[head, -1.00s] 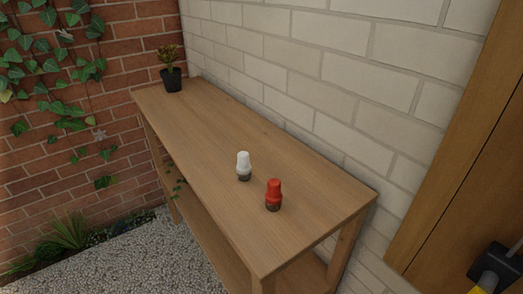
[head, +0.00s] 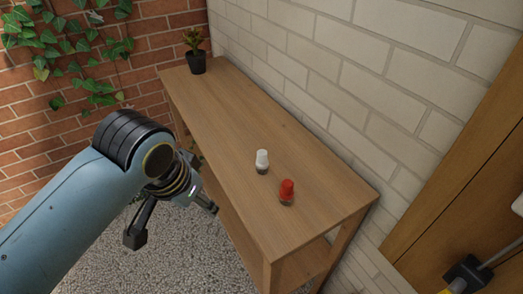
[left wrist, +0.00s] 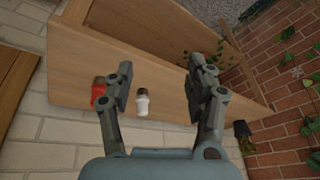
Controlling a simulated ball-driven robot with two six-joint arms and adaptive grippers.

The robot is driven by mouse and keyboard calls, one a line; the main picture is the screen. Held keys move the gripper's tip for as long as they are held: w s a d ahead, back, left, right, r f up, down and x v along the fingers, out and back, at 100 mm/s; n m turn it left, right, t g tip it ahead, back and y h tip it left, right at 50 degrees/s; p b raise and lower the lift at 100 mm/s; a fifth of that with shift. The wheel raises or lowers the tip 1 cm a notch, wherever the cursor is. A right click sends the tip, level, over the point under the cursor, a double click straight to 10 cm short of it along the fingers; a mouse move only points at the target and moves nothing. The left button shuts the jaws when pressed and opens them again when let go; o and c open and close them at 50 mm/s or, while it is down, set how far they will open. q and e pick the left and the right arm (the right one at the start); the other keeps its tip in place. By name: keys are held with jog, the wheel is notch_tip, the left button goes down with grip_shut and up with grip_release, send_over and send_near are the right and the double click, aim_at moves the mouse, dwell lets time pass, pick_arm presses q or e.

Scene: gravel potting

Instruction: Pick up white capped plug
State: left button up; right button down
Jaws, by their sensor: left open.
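The white capped plug (head: 262,161) stands upright on the wooden table (head: 225,105), with a dark lower part under its white cap. It also shows in the left wrist view (left wrist: 142,103), between the open fingers and closer to the left one. A red capped plug (head: 287,191) stands beside it, nearer the table's front end; in the left wrist view it (left wrist: 99,91) is partly behind a finger. My left gripper (head: 174,224) is open and empty, to the left of the table's long edge and apart from both plugs. My right gripper is not in view.
A potted plant (head: 195,52) stands at the table's far end. A pale brick wall (head: 320,65) runs along the table's right side, and an ivy-covered red brick wall (head: 60,130) is behind. The tabletop between the plant and the plugs is clear. Gravel (head: 110,270) covers the ground.

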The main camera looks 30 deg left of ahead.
aim_at(262, 153)
pick_arm(q)
jog(key=w+d+r+n, duration=0.1)
jog(key=w+d+r, duration=0.1)
jog(key=w, duration=0.7)
jog(key=w+d+r+n, duration=0.1)
jog(key=w+d+r, duration=0.1)
jog(key=w, duration=0.6)
jog(key=shift+n+t, duration=0.3)
jog(key=x, duration=0.4)
jog(key=shift+w+a+f+p, duration=0.2)
jog(key=shift+w+a+p, duration=0.1)
jog(key=shift+a, duration=0.05)
jog(key=shift+x, duration=2.95)
jog(key=shift+a, duration=0.15)
jog(key=c, duration=1)
